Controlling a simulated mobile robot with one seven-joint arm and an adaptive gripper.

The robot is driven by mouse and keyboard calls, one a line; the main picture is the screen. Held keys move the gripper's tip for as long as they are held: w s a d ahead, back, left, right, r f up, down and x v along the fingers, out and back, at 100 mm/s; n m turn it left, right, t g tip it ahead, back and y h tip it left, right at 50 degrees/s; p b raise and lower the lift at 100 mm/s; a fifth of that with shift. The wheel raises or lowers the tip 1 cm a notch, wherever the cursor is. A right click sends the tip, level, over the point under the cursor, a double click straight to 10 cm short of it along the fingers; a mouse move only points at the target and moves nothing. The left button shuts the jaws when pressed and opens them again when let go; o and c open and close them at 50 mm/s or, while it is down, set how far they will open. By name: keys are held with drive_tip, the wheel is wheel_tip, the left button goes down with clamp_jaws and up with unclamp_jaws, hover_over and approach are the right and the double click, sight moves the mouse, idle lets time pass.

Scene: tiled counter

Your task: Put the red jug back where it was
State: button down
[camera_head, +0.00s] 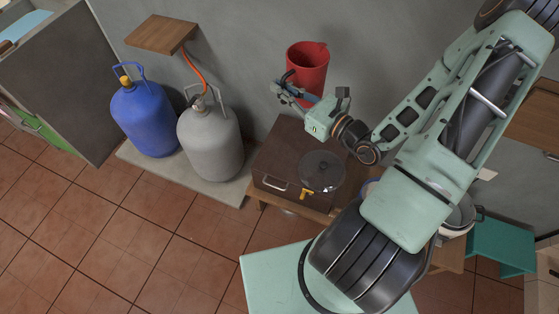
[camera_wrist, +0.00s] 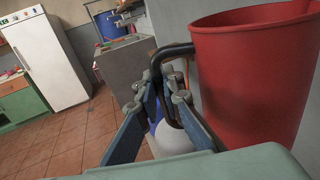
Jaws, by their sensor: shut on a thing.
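The red jug (camera_head: 308,66) is upright in front of the grey wall, above the dark brown box in the head view. In the wrist view the red jug (camera_wrist: 250,75) fills the right side, with its black handle (camera_wrist: 172,50) towards the left. My gripper (camera_head: 286,88) is at the jug's lower left side and is shut on its handle. In the wrist view the fingers of my gripper (camera_wrist: 163,88) close around the handle's lower part. The jug's base is partly hidden behind my gripper in the head view.
The dark brown box (camera_head: 283,160) has a round dark lid (camera_head: 322,171) and a yellow tap (camera_head: 307,194). A grey gas bottle (camera_head: 210,140) and a blue one (camera_head: 145,118) stand to its left. A white pot (camera_head: 459,217) is partly behind my arm. A wooden shelf (camera_head: 161,34) juts from the wall.

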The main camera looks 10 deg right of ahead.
drive_tip(key=s+d+f+n+g+y+b, duration=0.1)
drive_tip(key=s+d+f+b, duration=0.15)
drive_tip(key=f+b, duration=0.55)
drive_tip(key=s+d+f+n+g+y+b, duration=0.1)
drive_tip(key=s+f+n+g+y+b, duration=0.15)
drive_tip(key=f+b, duration=0.6)
drive_tip(key=s+d+f+n+g+y+b, duration=0.1)
drive_tip(key=s+f+b, duration=0.3)
drive_tip(key=f, duration=0.8)
drive_tip(key=w+a+f+b, duration=0.6)
drive_tip(key=w+a+f, duration=0.2)
drive_tip(key=w+f, duration=0.3)
drive_tip(key=shift+w+f, duration=0.25)
drive_tip(key=shift+f, duration=0.65)
drive_tip(key=shift+m, duration=0.25)
drive_tip(key=shift+f+b, duration=0.25)
drive_tip(key=shift+b, duration=0.05)
drive_tip(key=c, duration=2.1)
unclamp_jaws()
